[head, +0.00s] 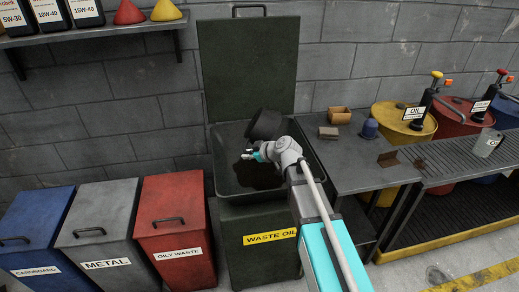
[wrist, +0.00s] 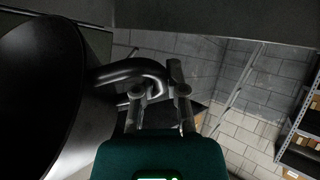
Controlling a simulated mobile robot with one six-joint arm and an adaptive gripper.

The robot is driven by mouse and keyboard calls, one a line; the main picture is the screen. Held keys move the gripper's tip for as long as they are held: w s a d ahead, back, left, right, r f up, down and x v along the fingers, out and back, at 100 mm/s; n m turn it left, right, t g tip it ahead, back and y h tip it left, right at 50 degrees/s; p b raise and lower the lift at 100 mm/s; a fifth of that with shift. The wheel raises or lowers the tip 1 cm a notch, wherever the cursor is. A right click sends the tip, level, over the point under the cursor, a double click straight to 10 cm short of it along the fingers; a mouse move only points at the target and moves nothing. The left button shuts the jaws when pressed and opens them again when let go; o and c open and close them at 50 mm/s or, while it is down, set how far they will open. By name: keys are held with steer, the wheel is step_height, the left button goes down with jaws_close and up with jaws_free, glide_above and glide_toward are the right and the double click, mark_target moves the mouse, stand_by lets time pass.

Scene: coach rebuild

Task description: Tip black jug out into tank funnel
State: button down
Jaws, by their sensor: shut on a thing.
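The black jug (head: 265,125) is tilted over the open funnel basin (head: 222,172) of the dark green tank labelled WASTE OIL (head: 262,255). My gripper (head: 250,155) is above the basin. In the wrist view my gripper (wrist: 160,88) is shut on the jug's handle (wrist: 120,70), and the jug's dark round body (wrist: 40,85) fills the left side. A dark patch (head: 258,177) shows in the basin below the jug. I cannot see a stream, or whether liquid is left inside the jug.
The tank's raised lid (head: 248,60) stands behind the basin. Blue, grey and red bins (head: 172,215) stand at the left. A bench (head: 365,160) on the right carries small items, with yellow (head: 405,122) and red drums beyond. A shelf (head: 90,38) with bottles is upper left.

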steer(key=shift+a+f+n+g+h+p, duration=0.2)
steer(key=shift+a+h+p, duration=0.1)
steer(key=shift+h+p, duration=0.45)
steer(key=shift+a+f+n+g+h+p, duration=0.1)
steer(key=shift+a+n+g+h+p, duration=0.15)
steer(key=shift+h+p, duration=0.5)
steer(key=shift+a+f+n+g+h+b, duration=0.65)
steer(key=shift+a+f+n+h+b, duration=1.5)
steer(key=shift+h, duration=4.15)
steer(key=r+h, duration=0.1)
steer(key=h, duration=0.1)
steer(key=a+r+h+b, duration=0.1)
steer(key=r+h, duration=0.1)
steer(key=a+r+h, duration=0.1)
steer(key=h, duration=0.2)
steer(key=shift+w+a+r+m+b, duration=0.2)
steer(key=shift+m+b, duration=0.1)
steer(key=shift+b, duration=0.1)
steer(key=shift+r, duration=0.1)
